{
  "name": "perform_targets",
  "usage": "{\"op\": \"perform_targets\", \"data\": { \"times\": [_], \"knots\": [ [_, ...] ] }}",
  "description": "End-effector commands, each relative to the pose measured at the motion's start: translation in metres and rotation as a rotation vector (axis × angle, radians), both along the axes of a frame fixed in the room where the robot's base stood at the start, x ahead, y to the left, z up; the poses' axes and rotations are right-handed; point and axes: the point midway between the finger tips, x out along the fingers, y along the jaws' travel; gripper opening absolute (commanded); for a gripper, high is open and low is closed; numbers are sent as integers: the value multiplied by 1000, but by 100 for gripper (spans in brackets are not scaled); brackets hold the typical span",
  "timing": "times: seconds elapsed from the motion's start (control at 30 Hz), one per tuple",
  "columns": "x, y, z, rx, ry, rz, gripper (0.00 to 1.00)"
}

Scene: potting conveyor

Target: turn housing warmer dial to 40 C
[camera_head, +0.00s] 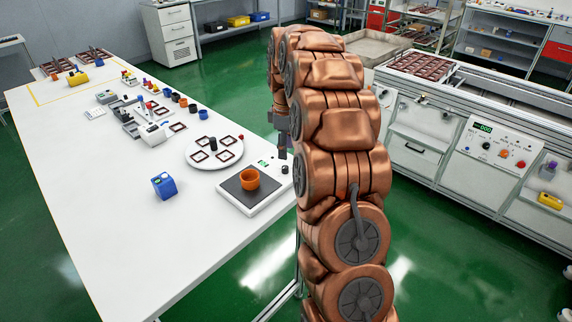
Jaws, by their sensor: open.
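A white flat unit with a dark top plate (232,187) stands at the near right edge of the white table; it looks like the housing warmer. It has a small green display (265,162) and a small dark knob (285,170), which looks like the dial. The display digits and the knob's mark are too small to read. An orange cup-shaped part (249,179) stands on the plate. My gripper (282,150) is open, just above and behind the knob and partly hidden by my arm. I cannot tell whether it touches the knob.
A round white plate with square frames (192,151) and a blue box (164,186) are near the unit. Small fixtures and parts stand farther back. The near left table (90,230) is clear. A conveyor bench with its own knob panel (500,145) stands right.

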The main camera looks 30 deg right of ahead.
Motion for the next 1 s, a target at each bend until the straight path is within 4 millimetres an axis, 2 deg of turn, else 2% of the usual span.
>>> {"op": "perform_targets", "data": {
  "times": [0.3,0.5,0.87,1.0],
  "knots": [
    [-2,2,-44,3,8,0,49],
    [0,1,-63,0,1,-1,49],
    [0,1,-69,0,0,-1,49],
    [0,1,-69,0,0,-1,38]
  ]
}}
